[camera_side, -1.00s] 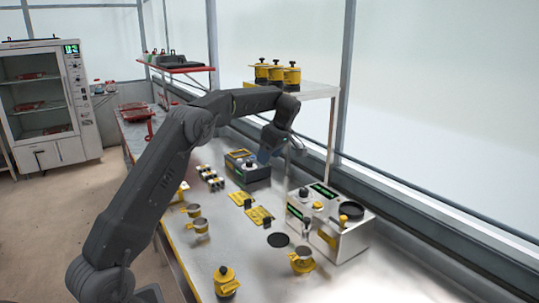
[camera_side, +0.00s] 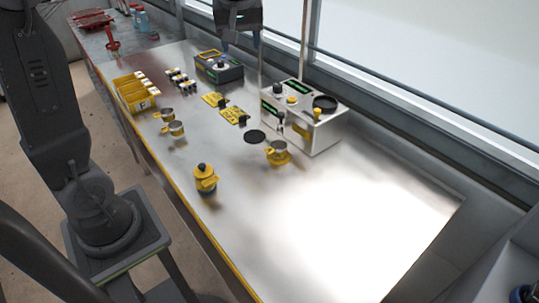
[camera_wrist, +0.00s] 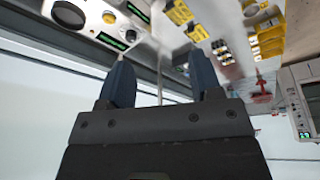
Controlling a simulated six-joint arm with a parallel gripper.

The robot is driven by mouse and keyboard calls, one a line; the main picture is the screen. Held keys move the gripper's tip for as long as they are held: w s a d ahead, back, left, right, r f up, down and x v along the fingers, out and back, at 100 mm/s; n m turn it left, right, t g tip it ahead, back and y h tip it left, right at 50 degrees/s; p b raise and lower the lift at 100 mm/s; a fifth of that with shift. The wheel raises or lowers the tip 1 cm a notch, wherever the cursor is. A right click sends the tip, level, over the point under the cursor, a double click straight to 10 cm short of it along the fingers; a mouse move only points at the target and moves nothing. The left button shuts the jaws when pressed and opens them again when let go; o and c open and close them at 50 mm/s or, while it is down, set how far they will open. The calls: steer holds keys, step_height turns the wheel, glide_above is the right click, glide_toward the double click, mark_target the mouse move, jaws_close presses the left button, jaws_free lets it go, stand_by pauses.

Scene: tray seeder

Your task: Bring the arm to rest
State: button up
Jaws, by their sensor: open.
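My gripper (camera_side: 241,42) is at the top of the side view, fingers pointing down, near the dark grey box (camera_side: 219,70) at the back of the bench. Its gap to the box cannot be judged. In the wrist view my gripper (camera_wrist: 162,78) has its two blue fingers apart with nothing held between them. The upper part of my arm is cut off by the top edge of the side view.
The steel bench (camera_side: 330,215) is bare at front right. A silver machine (camera_side: 320,135), yellow-based cup (camera_side: 278,154), black disc (camera_side: 255,136), yellow pot (camera_side: 205,180), two more cups (camera_side: 175,129), yellow cards (camera_side: 234,116) and yellow bins (camera_side: 135,97) stand around. A window runs behind.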

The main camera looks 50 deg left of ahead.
steer(key=s+d+f+m+t+h, duration=0.1)
steer(key=s+d+f+m, duration=0.1)
steer(key=s+d+m, duration=0.4)
steer(key=s+d+f+m+t+h, duration=0.1)
steer(key=s+d+m, duration=0.4)
steer(key=s, duration=0.8)
step_height(320, 180, down, 3)
steer(key=shift+s+d+r+m+t+h, duration=0.15)
steer(key=shift+s+d+m+t+h, duration=0.2)
steer(key=shift+d+t, duration=0.45)
